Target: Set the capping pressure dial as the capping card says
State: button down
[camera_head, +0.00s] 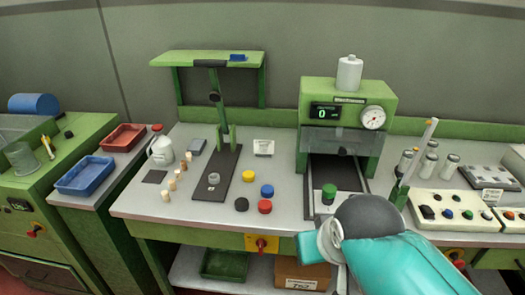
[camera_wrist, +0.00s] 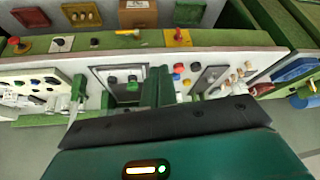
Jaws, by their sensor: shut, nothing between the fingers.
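The green capping machine (camera_head: 340,95) stands at the back right of the bench. Its display (camera_head: 326,112) reads 0. A round white dial face (camera_head: 373,117) is on its front right; I cannot tell whether it is the pressure dial or a gauge. A small white card (camera_head: 263,147) stands left of the machine, its print too small to read. My gripper (camera_wrist: 160,122) fills the lower part of the wrist view as a dark bar on a teal body, shut and empty, apart from the bench things. My teal arm covers the lower right of the head view, and the fingertips are hidden there.
Loose coloured caps (camera_head: 265,206) and corks (camera_head: 176,183) lie left. A button panel (camera_head: 455,211) and metal cylinders (camera_head: 430,164) stand right. A red-on-yellow switch (camera_head: 262,244) is on the bench front.

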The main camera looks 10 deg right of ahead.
dwell(0.4)
jog(key=c, duration=1.4)
grip_release()
jog(key=shift+c, duration=0.2)
jog(key=w+d+f+m+y, duration=0.35)
jog(key=d+f+m, duration=0.35)
jog(key=f+m, duration=0.55)
jog(key=w+d+f+m+y, duration=0.4)
jog(key=d+f+m, duration=0.45)
jog(key=m, duration=0.65)
jog(key=s+d+f+m+t+h, duration=0.4)
jog(key=d+m, duration=0.3)
jog(key=m, duration=0.4)
jog(key=s+d+f+m+t+h, duration=0.2)
jog(key=d+f+m+t+h, duration=0.2)
jog(key=d+f+m, duration=0.45)
jog(key=s+d+f+m+t+h, duration=0.2)
jog(key=s+d+m+t+h, duration=0.3)
jog(key=m, duration=0.7)
jog(key=w+d, duration=0.2)
jog(key=w, duration=0.5)
jog(key=w+d+g, duration=0.1)
jog(key=w+d, duration=0.2)
jog(key=w, duration=0.5)
jog(key=shift+y, duration=0.45)
